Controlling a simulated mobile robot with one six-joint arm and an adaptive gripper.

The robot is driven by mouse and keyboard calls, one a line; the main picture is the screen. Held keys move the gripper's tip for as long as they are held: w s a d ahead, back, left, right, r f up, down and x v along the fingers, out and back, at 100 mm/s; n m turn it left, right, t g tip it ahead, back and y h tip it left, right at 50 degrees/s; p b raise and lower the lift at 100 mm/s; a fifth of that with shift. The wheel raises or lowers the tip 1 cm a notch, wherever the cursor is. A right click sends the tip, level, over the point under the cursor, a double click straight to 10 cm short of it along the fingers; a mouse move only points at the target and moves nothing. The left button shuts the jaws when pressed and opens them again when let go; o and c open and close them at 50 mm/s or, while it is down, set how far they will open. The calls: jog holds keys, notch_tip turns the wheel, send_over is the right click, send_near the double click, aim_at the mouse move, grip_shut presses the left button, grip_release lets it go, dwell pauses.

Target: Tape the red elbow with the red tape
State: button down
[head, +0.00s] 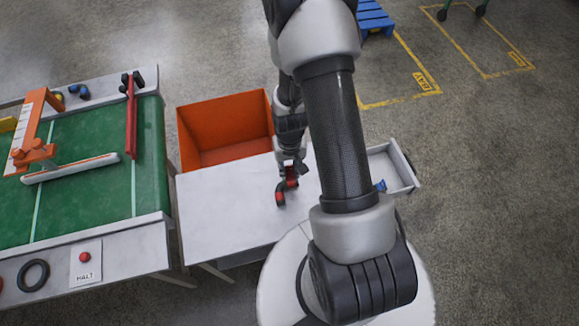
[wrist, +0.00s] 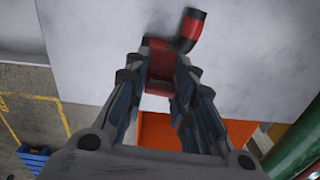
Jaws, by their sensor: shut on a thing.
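My gripper (head: 290,170) is low over the grey-white table, its jaws closed on a red piece (wrist: 160,65), which shows between the fingers in the wrist view. I cannot tell whether this piece is the red tape or part of the elbow. Just beyond the fingertips is a bent red part with black sections (wrist: 190,27), which looks like the red elbow. In the head view a curved red and black part (head: 280,195) shows below the fingers, at or just above the table top. Whether the two red parts touch is not clear.
The table top (head: 215,205) is bare left of my gripper. An orange bin (head: 223,150) stands behind it. A green belt (head: 85,185) with a red bar (head: 131,118) is at left. A grey tray (head: 405,165) with a blue item (head: 380,185) is at right.

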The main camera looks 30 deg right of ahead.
aim_at(290, 185)
jog(key=shift+f+b, duration=1.5)
jog(key=shift+f, duration=0.4)
jog(key=shift+f, duration=0.2)
jog(key=shift+f+b, duration=1)
jog(key=shift+b, duration=0.05)
jog(key=shift+f+b, duration=0.3)
jog(key=shift+f, duration=0.05)
jog(key=shift+s+a+f+b, duration=0.1)
jog(key=shift+s+f+b, duration=0.1)
jog(key=shift+f+b, duration=0.35)
jog(key=shift+s+f+b, duration=0.2)
jog(key=shift+f+b, duration=0.2)
jog(key=shift+f, duration=0.1)
dwell(0.9)
jog(key=c, duration=1.6)
grip_release()
jog(key=o, duration=0.3)
jog(key=shift+w+f, duration=0.2)
jog(key=shift+w, duration=0.2)
jog(key=o, duration=0.4)
jog(key=shift+r, duration=0.2)
